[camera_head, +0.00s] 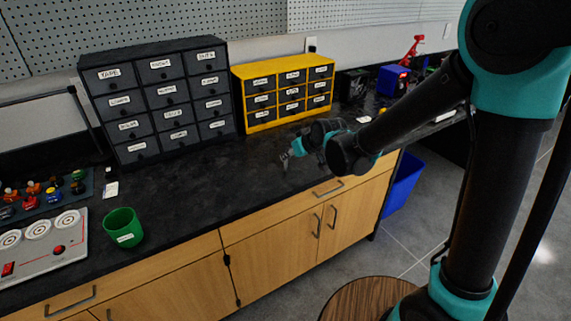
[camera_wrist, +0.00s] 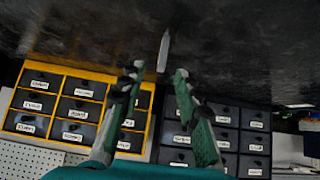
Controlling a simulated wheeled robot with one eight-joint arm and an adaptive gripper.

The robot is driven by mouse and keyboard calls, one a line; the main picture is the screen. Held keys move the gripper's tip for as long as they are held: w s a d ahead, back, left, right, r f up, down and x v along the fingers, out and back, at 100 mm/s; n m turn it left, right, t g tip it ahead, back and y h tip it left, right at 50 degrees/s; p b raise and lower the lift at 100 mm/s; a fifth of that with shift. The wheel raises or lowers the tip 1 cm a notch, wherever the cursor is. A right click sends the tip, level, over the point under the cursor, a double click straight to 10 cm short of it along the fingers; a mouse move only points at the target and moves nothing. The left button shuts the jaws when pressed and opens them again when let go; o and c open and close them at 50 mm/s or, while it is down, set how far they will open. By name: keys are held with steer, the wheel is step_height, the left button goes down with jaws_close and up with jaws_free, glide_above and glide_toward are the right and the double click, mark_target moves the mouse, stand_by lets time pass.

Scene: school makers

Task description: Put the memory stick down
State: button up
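A slim pale grey stick, likely the memory stick (camera_wrist: 163,52), shows in the wrist view just beyond my fingertips, against the dark countertop (camera_wrist: 230,40). My gripper (camera_wrist: 157,78) has its two green fingers apart on either side of the stick's near end, with a gap to each finger. It looks open and not clamped on the stick. I cannot tell the exact height of the fingertips over the top. In the head view my gripper (camera_head: 289,156) is low over the black countertop (camera_head: 235,185), in front of the yellow drawer unit; the stick is not discernible there.
A black labelled drawer unit (camera_head: 160,100) and a yellow-framed one (camera_head: 287,92) stand along the wall. A green cup (camera_head: 123,228) and a panel with round dials (camera_head: 42,240) are at left. A blue bin (camera_head: 402,184) stands on the floor. The counter's middle is clear.

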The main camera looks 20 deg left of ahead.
mark_target(282, 166)
steer(key=shift+x, duration=4.5)
steer(key=shift+a+r, duration=0.1)
steer(key=shift+r, duration=0.05)
jaws_close()
